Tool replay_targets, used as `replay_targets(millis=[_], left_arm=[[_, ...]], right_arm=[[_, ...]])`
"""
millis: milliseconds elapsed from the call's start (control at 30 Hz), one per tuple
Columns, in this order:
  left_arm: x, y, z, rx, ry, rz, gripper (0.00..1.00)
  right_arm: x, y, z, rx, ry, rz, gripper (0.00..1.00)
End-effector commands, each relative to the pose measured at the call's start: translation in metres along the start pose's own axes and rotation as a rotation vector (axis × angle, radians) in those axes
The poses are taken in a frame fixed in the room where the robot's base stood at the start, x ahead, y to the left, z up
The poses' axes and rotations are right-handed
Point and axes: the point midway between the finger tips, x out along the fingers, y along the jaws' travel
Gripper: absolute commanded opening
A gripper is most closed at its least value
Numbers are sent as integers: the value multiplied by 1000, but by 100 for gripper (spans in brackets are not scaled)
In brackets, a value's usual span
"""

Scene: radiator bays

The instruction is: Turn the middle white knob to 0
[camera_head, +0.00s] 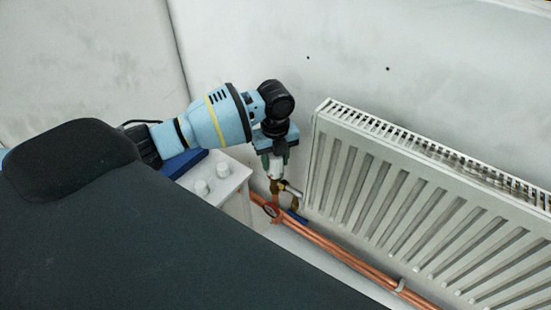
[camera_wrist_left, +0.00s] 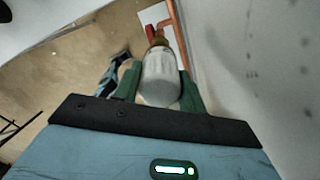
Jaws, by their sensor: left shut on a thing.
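A white knob (camera_head: 275,168) tops a brass valve (camera_head: 275,188) by the left end of the radiator. In the left wrist view the white knob (camera_wrist_left: 162,72) stands between the green fingers of my left gripper (camera_wrist_left: 159,88). My left gripper (camera_head: 277,157) points down and is shut on this knob from above. The fingers cover its sides, and I cannot read any number or mark on it. My right gripper is not in view.
A white ribbed radiator (camera_head: 400,195) fills the right side against the grey wall. Copper pipes (camera_head: 345,255) run along its foot.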

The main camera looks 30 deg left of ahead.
Motion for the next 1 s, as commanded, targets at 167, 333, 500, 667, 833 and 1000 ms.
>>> replay_targets(millis=[167, 333, 500, 667, 833, 1000], left_arm=[[0, 0, 0, 110, -1, 0, 18], [0, 0, 0, 180, 0, 0, 18], [0, 0, 0, 218, 0, 0, 18], [0, 0, 0, 231, 0, -1, 18], [0, 0, 0, 232, 0, 0, 18], [0, 0, 0, 232, 0, 0, 43]], right_arm=[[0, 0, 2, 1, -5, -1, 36], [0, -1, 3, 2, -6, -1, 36], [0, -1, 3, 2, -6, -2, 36], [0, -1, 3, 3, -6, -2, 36], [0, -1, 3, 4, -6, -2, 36], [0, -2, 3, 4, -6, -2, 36]])
